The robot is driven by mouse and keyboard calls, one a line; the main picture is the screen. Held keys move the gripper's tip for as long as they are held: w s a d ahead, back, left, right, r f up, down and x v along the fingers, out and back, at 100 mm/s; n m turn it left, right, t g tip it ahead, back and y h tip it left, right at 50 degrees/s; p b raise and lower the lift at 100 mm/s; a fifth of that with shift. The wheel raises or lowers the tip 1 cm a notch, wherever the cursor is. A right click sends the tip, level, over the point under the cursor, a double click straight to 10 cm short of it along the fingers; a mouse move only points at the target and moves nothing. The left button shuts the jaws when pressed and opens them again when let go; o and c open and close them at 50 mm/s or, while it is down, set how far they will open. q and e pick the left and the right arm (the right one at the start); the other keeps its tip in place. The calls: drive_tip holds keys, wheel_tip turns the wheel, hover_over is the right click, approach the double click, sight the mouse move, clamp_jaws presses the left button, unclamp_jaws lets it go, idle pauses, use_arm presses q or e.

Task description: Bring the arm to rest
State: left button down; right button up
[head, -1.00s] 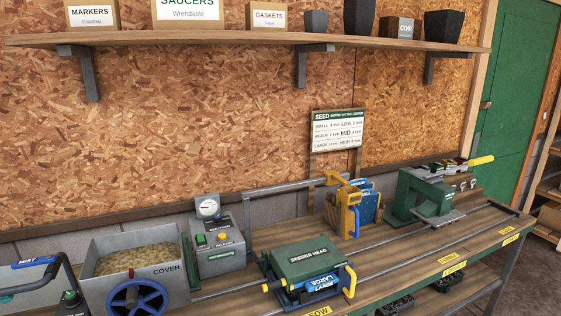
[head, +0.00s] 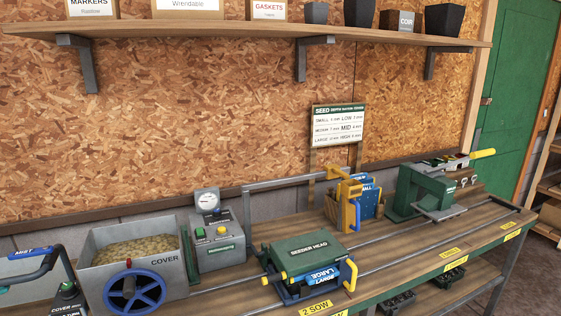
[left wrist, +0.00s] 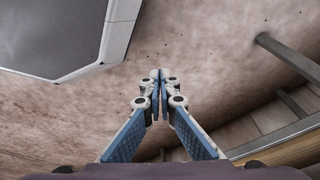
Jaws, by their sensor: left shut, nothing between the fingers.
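My left gripper (left wrist: 160,76) shows in the left wrist view with its two fingers together at the tips, shut and empty. Nothing is touching the fingertips; a brownish, stained floor-like surface lies behind them. Neither of my arms shows in the head view. My right gripper is in neither view.
The bench (head: 425,257) carries a cover hopper (head: 180,240) with a blue wheel (head: 134,289), a gauge box (head: 222,259), the seeder head (head: 303,249) and a green press (head: 403,192). A shelf (head: 230,28) runs above. A grey panel edge (left wrist: 80,70) is near my left gripper.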

use_arm(q)
drive_tip(key=s+f+n+g, duration=0.1)
drive_tip(key=s+g, duration=0.1)
drive_tip(key=s, duration=0.6)
drive_tip(key=shift+s+a+f, duration=0.2)
drive_tip(key=shift+s+a, duration=0.05)
drive_tip(key=shift+s, duration=0.05)
